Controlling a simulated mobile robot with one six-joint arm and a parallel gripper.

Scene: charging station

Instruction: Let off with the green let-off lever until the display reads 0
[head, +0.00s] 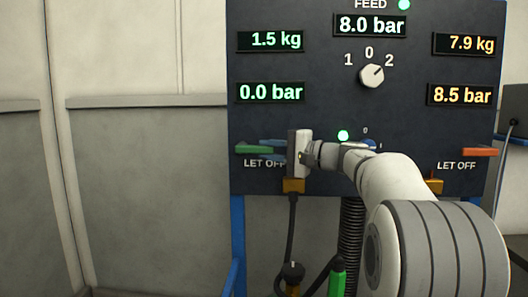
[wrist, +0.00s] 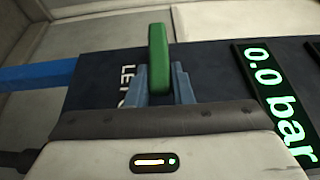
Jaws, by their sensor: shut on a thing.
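The green let-off lever (head: 250,149) sticks out at the left of the dark panel, above a "LET OFF" label. My gripper (head: 268,146) is at the lever from the right. In the wrist view the blue-grey fingers of my gripper (wrist: 161,82) are shut on the green lever (wrist: 158,46), one on each side. The lever's tip shows beyond the fingers; its base is hidden. The green pressure display (head: 271,92) reads 0.0 bar, and it shows partly in the wrist view (wrist: 275,95). The green weight display (head: 270,40) above it reads 1.5 kg.
The feed display (head: 370,25) reads 8.0 bar. A selector knob (head: 372,75) points towards 2. The orange displays read 7.9 kg (head: 465,44) and 8.5 bar (head: 461,95). An orange lever (head: 480,152) sits at the right. Hoses hang below the panel (head: 310,100).

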